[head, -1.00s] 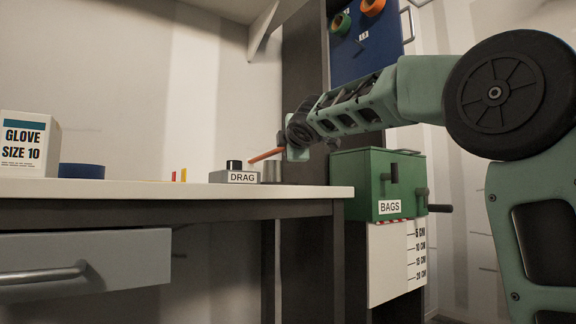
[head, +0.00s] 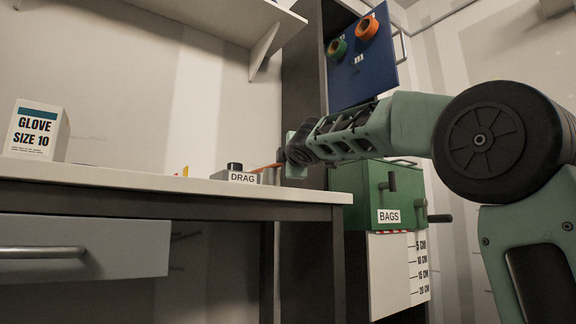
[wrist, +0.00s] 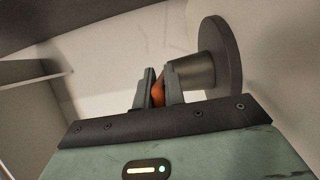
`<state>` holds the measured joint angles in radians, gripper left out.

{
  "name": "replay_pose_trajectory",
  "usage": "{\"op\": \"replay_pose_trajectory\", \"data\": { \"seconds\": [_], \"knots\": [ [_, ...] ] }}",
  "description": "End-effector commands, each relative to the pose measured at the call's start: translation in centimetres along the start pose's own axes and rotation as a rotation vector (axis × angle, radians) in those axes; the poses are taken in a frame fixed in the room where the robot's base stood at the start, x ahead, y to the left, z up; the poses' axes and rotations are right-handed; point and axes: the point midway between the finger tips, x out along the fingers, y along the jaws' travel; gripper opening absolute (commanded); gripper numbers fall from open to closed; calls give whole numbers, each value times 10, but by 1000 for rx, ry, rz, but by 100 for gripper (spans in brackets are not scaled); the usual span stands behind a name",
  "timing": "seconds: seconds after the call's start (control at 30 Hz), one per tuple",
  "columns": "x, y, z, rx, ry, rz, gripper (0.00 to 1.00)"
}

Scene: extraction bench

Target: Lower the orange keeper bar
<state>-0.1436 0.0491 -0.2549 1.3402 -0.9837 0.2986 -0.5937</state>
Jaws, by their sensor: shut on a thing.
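The orange keeper bar (head: 267,167) shows in the head view as a thin bar just above the right end of the bench, tilted slightly up to the right. My gripper (head: 285,169) is at its right end. In the wrist view, my gripper (wrist: 158,90) has its two fingers shut on the orange bar (wrist: 158,93), of which only a short piece shows between them. A dark grey cylinder (wrist: 195,71) with a round disc (wrist: 222,52) stands close beside the right finger; whether they touch is unclear.
A grey block labelled DRAG (head: 236,177) with a dark knob sits left of the bar on the white bench (head: 130,180). A glove box (head: 38,132) stands farther left. A green BAGS box (head: 405,190) is right of the bench, below a blue board (head: 362,68).

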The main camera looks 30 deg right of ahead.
Motion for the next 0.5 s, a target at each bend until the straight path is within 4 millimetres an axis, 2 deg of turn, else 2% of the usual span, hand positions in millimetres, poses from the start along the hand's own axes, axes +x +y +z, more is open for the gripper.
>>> {"op": "replay_pose_trajectory", "data": {
  "seconds": [0.07, 0.1, 0.17, 0.2, 0.5],
  "knots": [
    [1, -4, 0, 1, -2, -8, 0],
    [1, -5, 0, 1, -2, -8, 14],
    [1, -5, 0, 1, -2, -8, 30],
    [1, -4, 0, 1, -2, -7, 33],
    [-2, -2, 0, 1, 0, -4, 33]
  ]
}}
